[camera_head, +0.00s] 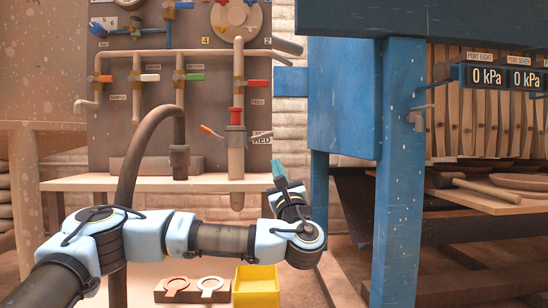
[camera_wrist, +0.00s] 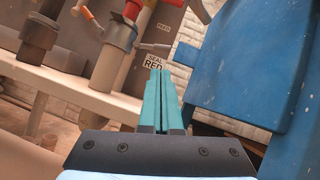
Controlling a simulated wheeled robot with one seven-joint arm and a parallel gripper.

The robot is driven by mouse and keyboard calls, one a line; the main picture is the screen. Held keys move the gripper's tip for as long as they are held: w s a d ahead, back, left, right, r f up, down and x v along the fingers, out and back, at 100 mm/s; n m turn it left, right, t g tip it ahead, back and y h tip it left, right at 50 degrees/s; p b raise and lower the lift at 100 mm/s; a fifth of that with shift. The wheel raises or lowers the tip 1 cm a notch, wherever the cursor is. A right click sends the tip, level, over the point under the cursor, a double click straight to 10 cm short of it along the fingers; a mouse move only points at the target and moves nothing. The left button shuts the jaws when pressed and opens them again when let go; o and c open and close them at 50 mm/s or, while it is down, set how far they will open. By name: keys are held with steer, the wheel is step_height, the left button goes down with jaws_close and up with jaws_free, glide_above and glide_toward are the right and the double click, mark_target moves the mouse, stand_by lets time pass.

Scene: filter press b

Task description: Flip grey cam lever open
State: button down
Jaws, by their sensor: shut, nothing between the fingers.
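The grey cam lever (camera_head: 262,134) juts to the right from the coupling (camera_head: 236,140) below a red collar (camera_head: 236,116). In the wrist view the grey lever (camera_wrist: 155,47) points right, roughly level, just beyond my fingertips. An orange-tipped lever (camera_head: 210,131) sticks out on the coupling's other side and also shows in the wrist view (camera_wrist: 88,14). My gripper (camera_head: 278,170) is below and right of the grey lever, apart from it. Its teal fingers (camera_wrist: 160,76) are closed together and empty, pointing up toward the lever.
A "SEAL RED" label (camera_wrist: 155,61) sits behind the fingertips. A blue frame (camera_head: 400,160) stands close on the right. A pale shelf (camera_head: 150,183) runs below the pipes. A yellow bin (camera_head: 257,287) and ring-shaped pieces (camera_head: 210,285) are lower down.

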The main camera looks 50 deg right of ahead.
steer(key=shift+v, duration=1.1)
